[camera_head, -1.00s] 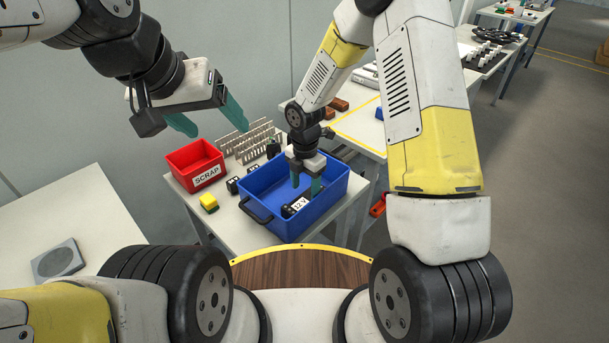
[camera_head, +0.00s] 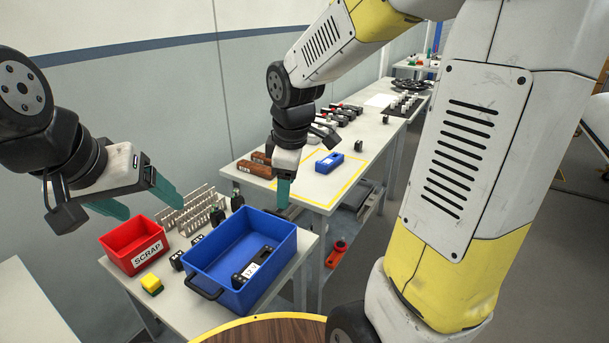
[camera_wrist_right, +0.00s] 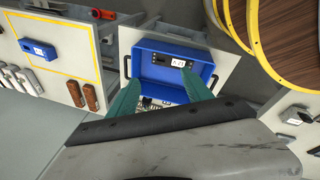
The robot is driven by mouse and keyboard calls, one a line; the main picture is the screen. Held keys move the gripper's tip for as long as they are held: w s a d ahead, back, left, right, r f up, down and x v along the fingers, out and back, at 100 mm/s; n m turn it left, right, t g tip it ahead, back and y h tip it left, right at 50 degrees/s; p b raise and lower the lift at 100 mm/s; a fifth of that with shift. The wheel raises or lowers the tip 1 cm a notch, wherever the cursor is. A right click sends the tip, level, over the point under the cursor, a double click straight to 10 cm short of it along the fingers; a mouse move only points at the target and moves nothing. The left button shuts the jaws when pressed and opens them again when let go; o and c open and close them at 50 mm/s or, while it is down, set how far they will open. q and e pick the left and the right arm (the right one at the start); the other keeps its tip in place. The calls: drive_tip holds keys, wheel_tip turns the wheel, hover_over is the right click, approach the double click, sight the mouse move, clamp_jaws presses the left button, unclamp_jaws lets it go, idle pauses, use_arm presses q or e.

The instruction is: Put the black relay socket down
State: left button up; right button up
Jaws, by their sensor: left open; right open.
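The black relay socket (camera_head: 254,264) with a white label lies on the floor of the blue bin (camera_head: 205,286). It also shows in the right wrist view (camera_wrist_right: 160,59), lying near one wall of the bin. My right gripper (camera_head: 283,200) is open and empty, raised above the bin's far right rim and clear of the socket; one finger is mostly hidden in the head view. My left gripper (camera_head: 152,202) is open and empty, above the red scrap box's far side.
A second table behind holds a blue part (camera_head: 329,162) and brown blocks (camera_head: 256,168).

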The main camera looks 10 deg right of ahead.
drive_tip(key=s+d+r+m+t, duration=0.1)
drive_tip(key=s+d+r+m, duration=0.1)
drive_tip(key=s+r+m, duration=0.2)
drive_tip(key=s+d+r+m+t+y, duration=0.1)
drive_tip(key=s+r+m, duration=0.3)
drive_tip(key=s+m, duration=0.4)
drive_tip(key=shift+s+d+r+m+t+y, duration=0.2)
drive_tip(key=shift+s+d+m+t+y, duration=0.15)
drive_tip(key=shift+d+m+t, duration=0.2)
